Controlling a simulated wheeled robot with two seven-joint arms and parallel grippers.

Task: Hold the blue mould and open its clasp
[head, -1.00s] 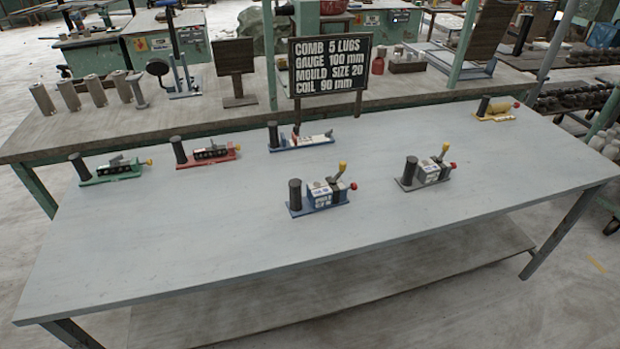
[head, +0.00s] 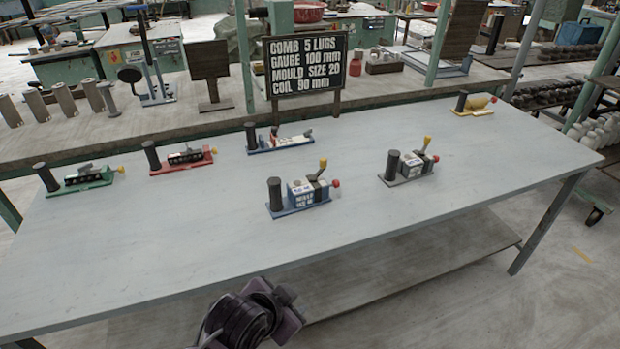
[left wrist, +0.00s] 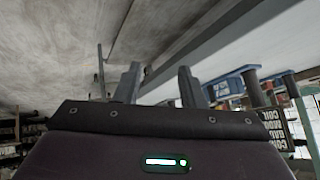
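The blue mould (head: 308,194) is a pale block with a blue labelled front. It stands on a blue base beside a dark upright post. A dark strap crosses its top, with a yellow-tipped lever (head: 322,165) standing up and a red knob (head: 336,183) at its right end. In the head view a dark part of my arm, apparently the left, shows at the bottom edge, well short of the mould. In the left wrist view my left gripper (left wrist: 157,78) has its two fingers apart with nothing between them. My right gripper is not in view.
A similar grey mould (head: 410,164) stands to the right. Green (head: 80,178), red (head: 183,159) and blue-white (head: 280,141) fixtures line the back left, a yellow one (head: 474,106) the far right. A sign (head: 306,65) stands behind. The grey table (head: 180,255) is clear in front.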

